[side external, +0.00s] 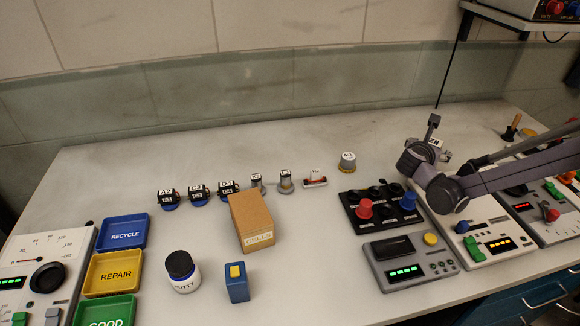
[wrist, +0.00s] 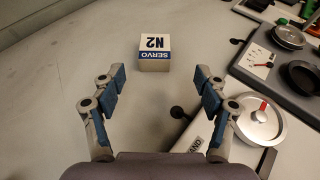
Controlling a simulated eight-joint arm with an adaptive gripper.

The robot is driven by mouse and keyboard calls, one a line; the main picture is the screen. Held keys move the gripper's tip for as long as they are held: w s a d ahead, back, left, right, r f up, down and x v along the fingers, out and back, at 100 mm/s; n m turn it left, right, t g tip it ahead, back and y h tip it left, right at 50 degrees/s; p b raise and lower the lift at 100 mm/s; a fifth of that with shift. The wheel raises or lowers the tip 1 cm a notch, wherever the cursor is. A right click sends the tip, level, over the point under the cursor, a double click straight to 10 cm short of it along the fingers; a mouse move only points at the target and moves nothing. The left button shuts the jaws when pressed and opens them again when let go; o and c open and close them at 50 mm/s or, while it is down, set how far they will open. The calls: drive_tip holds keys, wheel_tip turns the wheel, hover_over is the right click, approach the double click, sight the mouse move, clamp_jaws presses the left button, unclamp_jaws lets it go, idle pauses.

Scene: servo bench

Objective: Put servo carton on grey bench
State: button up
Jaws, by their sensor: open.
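The servo carton (wrist: 154,55), a small box with a white top marked N2 and a blue band reading SERVO, sits on a grey surface in the wrist view. My gripper (wrist: 159,77) is open, its two blue-padded fingers spread wide. The carton lies beyond the fingertips, roughly centred between them, and nothing is between the fingers. In the side external view my gripper end (side external: 431,142) is over the right part of the grey bench (side external: 300,285), behind the control boxes. I cannot clearly make out the carton there; my arm may hide it.
In the side external view a brown carton (side external: 252,220), a putty jar (side external: 182,272) and coloured trays (side external: 113,272) stand on the bench. Its front middle is clear.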

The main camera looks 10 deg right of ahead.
sight(433, 144)
drive_tip(key=x, duration=0.5)
drive_tip(key=shift+w+a+x, duration=0.1)
drive_tip(key=shift+a+x, duration=0.05)
drive_tip(key=shift+x, duration=1.25)
drive_tip(key=shift+w+a+x, duration=0.15)
drive_tip(key=shift+x, duration=1.2)
drive_tip(key=shift+f, duration=0.15)
drive_tip(key=c, duration=1.3)
drive_tip(key=shift+c, duration=0.2)
